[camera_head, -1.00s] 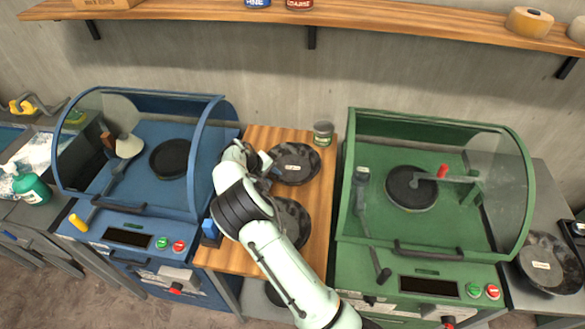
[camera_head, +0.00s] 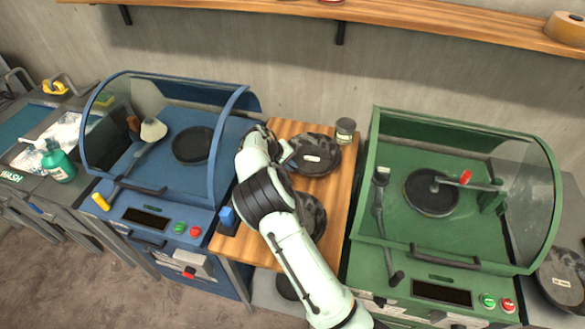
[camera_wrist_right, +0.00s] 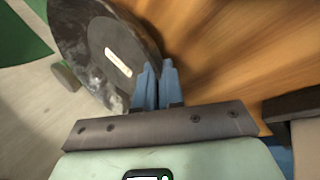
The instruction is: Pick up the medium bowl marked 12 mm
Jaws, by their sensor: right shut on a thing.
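A dark mottled bowl (camera_head: 326,146) with a small white label is at the back of the wooden table, and it fills the upper left of the wrist view (camera_wrist_right: 78,45). The label is too small to read. My right gripper (camera_head: 288,152) is at the bowl's left rim. In the wrist view its blue fingers (camera_wrist_right: 153,82) are shut on the rim. I cannot tell whether the bowl is clear of the table. A second dark bowl (camera_head: 314,213) lies in front, partly hidden by my right arm. My left gripper is not in view.
The wooden table (camera_head: 342,205) stands between a blue machine (camera_head: 222,150) and a green machine (camera_head: 400,235), both with clear hoods. A small can (camera_head: 345,130) is just behind the bowl. Another labelled bowl (camera_head: 562,282) is at far right. A shelf (camera_head: 420,22) runs above.

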